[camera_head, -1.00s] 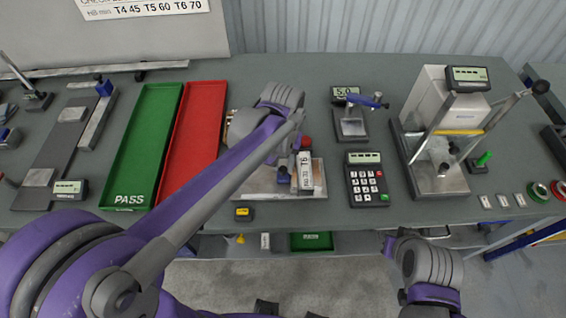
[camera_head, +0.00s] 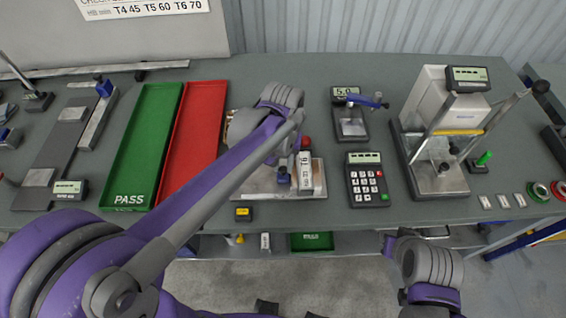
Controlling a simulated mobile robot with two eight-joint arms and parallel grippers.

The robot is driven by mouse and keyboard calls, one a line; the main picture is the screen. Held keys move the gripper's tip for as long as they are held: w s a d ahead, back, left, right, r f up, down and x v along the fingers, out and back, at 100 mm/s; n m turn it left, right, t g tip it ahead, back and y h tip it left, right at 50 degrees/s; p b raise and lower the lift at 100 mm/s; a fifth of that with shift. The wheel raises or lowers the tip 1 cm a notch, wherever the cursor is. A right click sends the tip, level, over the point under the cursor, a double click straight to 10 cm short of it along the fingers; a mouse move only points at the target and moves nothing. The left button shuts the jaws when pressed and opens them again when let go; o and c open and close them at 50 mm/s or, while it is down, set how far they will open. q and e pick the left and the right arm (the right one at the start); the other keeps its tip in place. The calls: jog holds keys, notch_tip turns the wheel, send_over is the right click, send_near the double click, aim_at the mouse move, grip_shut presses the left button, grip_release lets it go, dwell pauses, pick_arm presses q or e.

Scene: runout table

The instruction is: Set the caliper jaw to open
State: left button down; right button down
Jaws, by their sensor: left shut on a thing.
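A small gauge (camera_head: 352,122) with a blue lever and a display reading 5.0 stands behind the keypad; I take it for the caliper, but its jaw gap is too small to tell. My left arm reaches across to the metal plate (camera_head: 255,187) in the middle. My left gripper (camera_head: 284,177) is mostly hidden by the arm, low beside a T6-labelled piece (camera_head: 306,172). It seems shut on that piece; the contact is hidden. My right gripper (camera_head: 391,246) is partly in view below the table's front edge, its fingers unclear.
A green PASS tray (camera_head: 143,150) and a red tray (camera_head: 198,135) lie left of the plate. A keypad (camera_head: 367,182) stands right of it. A tester (camera_head: 440,140) with a long lever stands further right. The table is clear between keypad and tester.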

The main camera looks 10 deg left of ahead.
dwell(0.5)
pick_arm(q)
jog(key=a, duration=0.2)
jog(key=s+a, duration=0.1)
jog(key=a, duration=0.3)
jog(key=shift+s+a, duration=0.1)
jog(key=shift+s, duration=0.25)
jog(key=c, duration=0.7)
grip_release()
jog(key=shift+a, duration=0.1)
jog(key=shift+o, duration=0.2)
jog(key=shift+r, duration=0.25)
notch_tip(320, 180, up, 10)
jog(key=shift+r, duration=0.2)
